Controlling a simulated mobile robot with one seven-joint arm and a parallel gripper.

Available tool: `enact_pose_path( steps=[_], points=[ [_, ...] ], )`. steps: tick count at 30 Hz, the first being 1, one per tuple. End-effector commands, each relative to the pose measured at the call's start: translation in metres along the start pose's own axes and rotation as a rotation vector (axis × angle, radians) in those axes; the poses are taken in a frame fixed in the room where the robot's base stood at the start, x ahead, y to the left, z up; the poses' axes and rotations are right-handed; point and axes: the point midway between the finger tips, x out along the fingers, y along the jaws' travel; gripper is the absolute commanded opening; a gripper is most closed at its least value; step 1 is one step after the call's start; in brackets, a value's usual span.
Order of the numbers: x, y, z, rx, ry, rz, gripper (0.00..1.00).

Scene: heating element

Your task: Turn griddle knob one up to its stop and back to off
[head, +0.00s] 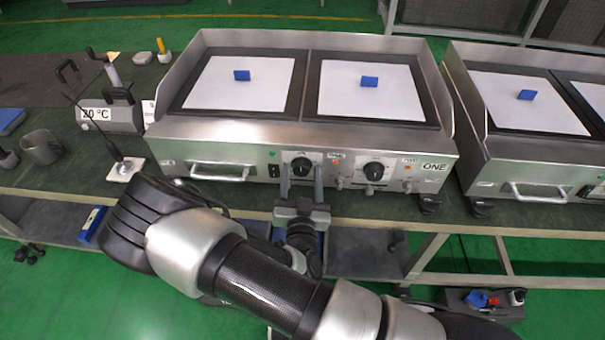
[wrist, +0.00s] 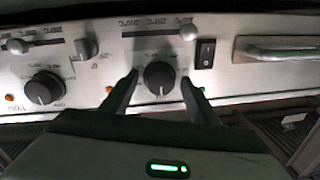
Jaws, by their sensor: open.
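The griddle (head: 235,140) labelled ONE stands on the bench, with two black knobs on its steel front panel. My gripper (head: 301,178) is open at the left knob (head: 301,166), with one finger on each side of it. In the wrist view the panel is upside down, and this knob (wrist: 159,77) sits between my gripper's fingertips (wrist: 159,88). A gap seems to show at both sides; contact is hard to tell. The white mark on the knob points down in that view. The other knob (head: 374,171) is to the right and free; it also shows in the wrist view (wrist: 44,88).
A rocker switch (wrist: 205,53) and a drawer handle (head: 220,172) are beside the left knob. Slider levers (wrist: 188,32) sit on the panel. A second griddle (head: 500,165) stands to the right.

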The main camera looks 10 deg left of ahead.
Motion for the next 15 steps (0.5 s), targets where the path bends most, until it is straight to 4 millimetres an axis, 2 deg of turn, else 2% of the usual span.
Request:
enact_pose_path(
  steps=[1,8,15],
  points=[
    [0.0000,0.0001,-0.0001,0.000,0.000,0.000,0.53],
    [-0.0001,0.0001,0.0000,0.000,0.000,0.000,0.14],
    [-0.0002,0.0000,-0.0006,0.018,0.001,0.000,0.14]
  ],
)
